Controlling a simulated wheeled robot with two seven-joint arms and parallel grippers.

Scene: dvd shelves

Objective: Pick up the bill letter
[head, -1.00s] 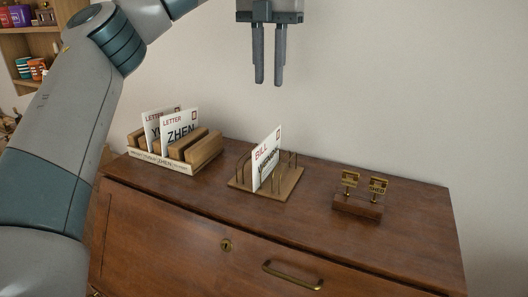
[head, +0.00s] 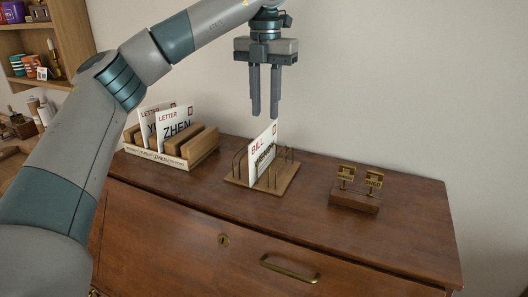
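The bill letter (head: 262,155) is a white card with red "BILL" print. It stands upright in a wooden rack with wire dividers (head: 240,178) on top of the brown cabinet. My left gripper (head: 264,115) points down just above the letter's top edge in the picture. Its two fingers are a little apart with a narrow gap and nothing between them. Whether the fingertips are directly over the letter in depth is hard to tell. My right gripper is not in view.
A slotted wooden holder (head: 203,146) with two white "LETTER" cards (head: 176,126) stands left of the rack. A small wooden stand with brass signs (head: 354,201) stands to the right. The cabinet top (head: 410,225) is clear at the right end. Shelves (head: 58,40) are at the far left.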

